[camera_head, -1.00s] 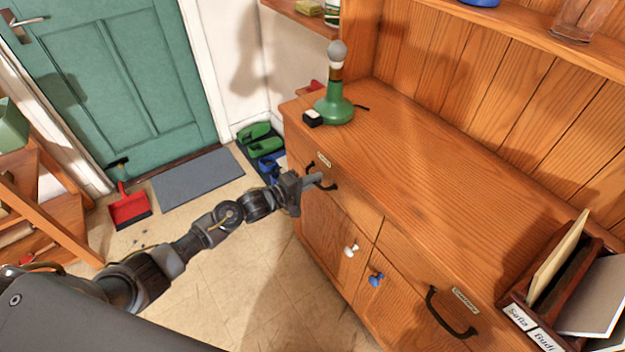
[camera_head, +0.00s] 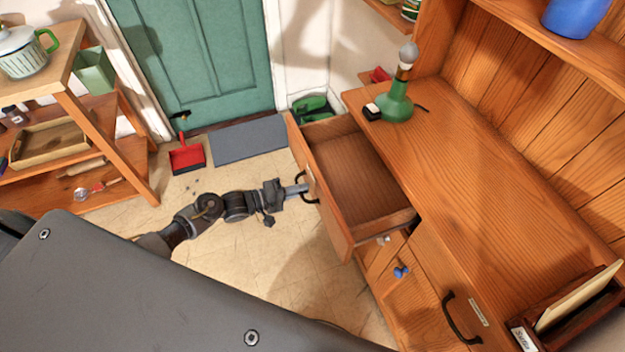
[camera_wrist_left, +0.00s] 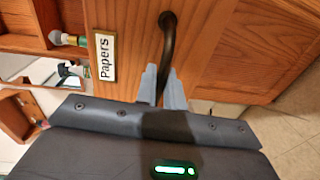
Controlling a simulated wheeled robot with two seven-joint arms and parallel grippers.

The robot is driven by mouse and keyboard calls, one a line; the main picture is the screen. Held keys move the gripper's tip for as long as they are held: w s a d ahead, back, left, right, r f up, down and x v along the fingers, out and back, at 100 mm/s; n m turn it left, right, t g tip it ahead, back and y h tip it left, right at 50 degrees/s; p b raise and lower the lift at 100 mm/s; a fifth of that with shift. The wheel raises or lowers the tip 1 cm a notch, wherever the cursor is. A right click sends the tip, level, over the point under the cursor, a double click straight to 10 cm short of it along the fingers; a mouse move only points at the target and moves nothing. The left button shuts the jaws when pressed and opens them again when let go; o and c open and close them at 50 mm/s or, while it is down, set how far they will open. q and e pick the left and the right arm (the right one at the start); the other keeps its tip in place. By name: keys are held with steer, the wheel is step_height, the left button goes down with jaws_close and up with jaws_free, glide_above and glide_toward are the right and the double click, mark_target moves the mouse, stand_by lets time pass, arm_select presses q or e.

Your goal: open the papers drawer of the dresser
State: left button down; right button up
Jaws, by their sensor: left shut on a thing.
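The papers drawer (camera_head: 365,185) of the wooden dresser (camera_head: 480,165) stands pulled well out, and its visible inside looks empty. Its label "Papers" (camera_wrist_left: 105,57) reads clearly in the left wrist view. My left gripper (camera_head: 302,190) is shut on the drawer's dark handle (camera_head: 309,181). The left wrist view shows the handle (camera_wrist_left: 168,40) running down between the two fingers (camera_wrist_left: 163,90). My right gripper does not show in either view.
A green lamp (camera_head: 396,100) stands on the dresser top with a small black-and-white box beside it. Another drawer with a dark handle (camera_head: 460,320) is closed at the right. A red dustpan (camera_head: 187,158) and grey mat (camera_head: 248,139) lie on the floor by the door.

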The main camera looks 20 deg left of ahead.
arm_select(q)
steer(key=shift+s+a, duration=0.25)
steer(key=shift+s, duration=0.1)
steer(key=c, duration=1.6)
jaws_free()
steer(key=b+v, duration=0.1)
steer(key=v, duration=0.9)
steer(key=shift+s+a, duration=0.25)
steer(key=shift+a, duration=0.05)
